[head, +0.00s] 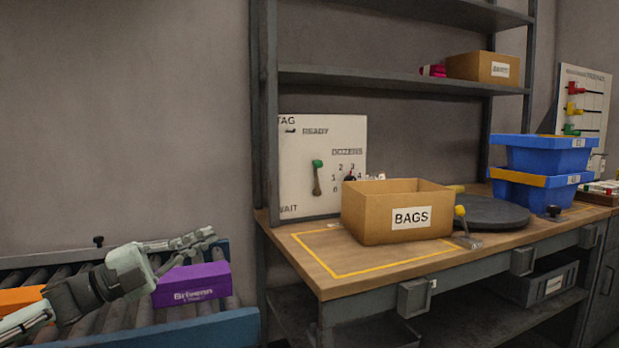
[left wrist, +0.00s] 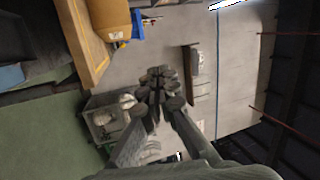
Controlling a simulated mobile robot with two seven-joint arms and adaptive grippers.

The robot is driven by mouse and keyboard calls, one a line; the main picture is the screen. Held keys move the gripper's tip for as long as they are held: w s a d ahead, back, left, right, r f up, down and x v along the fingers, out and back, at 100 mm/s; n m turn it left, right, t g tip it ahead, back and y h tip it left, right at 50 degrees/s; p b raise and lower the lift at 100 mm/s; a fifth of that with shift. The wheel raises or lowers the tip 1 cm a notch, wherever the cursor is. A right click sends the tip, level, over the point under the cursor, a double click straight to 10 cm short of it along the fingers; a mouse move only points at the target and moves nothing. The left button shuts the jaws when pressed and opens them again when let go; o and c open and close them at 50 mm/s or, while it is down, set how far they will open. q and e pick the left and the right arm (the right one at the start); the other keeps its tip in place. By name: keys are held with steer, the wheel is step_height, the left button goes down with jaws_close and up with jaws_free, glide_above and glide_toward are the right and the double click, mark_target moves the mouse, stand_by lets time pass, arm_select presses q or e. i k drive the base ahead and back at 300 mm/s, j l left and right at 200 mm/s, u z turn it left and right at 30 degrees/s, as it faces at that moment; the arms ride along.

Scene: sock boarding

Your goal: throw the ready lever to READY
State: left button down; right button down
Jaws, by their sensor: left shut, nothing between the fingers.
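The ready lever (head: 317,177) is on a white panel (head: 297,160) at the back left of the workbench. Its green knob is above its brown stalk, and it stands nearly upright. READY is printed near the panel's top and WAIT near its bottom left. I cannot tell which setting it is in. My left gripper (head: 208,234) is shut and empty, over the roller conveyor, left of and lower than the panel and well apart from the lever. Its closed fingers also show in the left wrist view (left wrist: 158,78), where the lever is not seen. My right gripper is not in view.
A cardboard BAGS box (head: 400,212) stands on the bench (head: 340,282), just right of the panel. A purple box (head: 192,284) lies on the conveyor (head: 240,318) below my left gripper. A dark shelf post (head: 266,120) rises left of the panel. Blue bins (head: 540,155) stand farther right.

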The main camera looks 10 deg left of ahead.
mark_target(316, 164)
steer(key=i, duration=1.2)
